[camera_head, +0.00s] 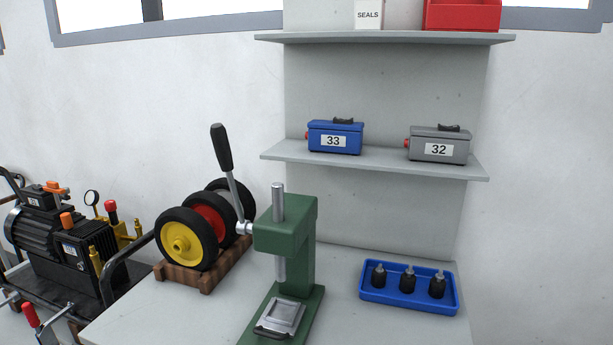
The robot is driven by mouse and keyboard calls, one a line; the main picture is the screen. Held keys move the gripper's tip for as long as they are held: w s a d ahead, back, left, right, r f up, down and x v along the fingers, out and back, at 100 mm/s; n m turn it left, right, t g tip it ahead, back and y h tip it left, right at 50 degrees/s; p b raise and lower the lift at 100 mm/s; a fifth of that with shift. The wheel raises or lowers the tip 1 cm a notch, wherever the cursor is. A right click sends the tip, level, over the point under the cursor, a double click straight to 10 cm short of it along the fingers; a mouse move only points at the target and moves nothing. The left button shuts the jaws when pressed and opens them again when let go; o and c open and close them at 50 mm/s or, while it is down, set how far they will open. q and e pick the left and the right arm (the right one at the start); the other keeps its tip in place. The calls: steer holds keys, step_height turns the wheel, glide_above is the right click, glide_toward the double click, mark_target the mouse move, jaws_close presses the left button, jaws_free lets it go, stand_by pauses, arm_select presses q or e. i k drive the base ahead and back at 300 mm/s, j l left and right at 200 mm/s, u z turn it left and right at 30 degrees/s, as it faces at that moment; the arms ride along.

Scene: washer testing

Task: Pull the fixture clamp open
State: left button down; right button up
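A green arbor press (301,255) stands on the bench, its black-handled lever (222,147) tilted up to the left. On its base lies a small silver fixture (283,314) with a dark handle-like bar (271,333) along its front edge. I cannot tell whether this fixture is clamped or open. A red-handled lever (31,314), which looks like a clamp handle, stands at the lower left edge, partly cut off by the frame. Neither of my grippers is in view.
The grey bench (345,325) also holds a wooden rack (206,279) of wheels and a blue tray (409,307) with three black parts. A pump cart (60,285) stands at left. Shelves behind carry a blue box (335,126) and a grey box (440,135).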

mark_target(32, 317)
steer(key=u, duration=1.7)
steer(key=z, duration=0.5)
steer(key=i+j+z, duration=0.6)
steer(key=j, duration=0.15)
steer(key=i+j+z, duration=0.1)
steer(key=j+z, duration=0.25)
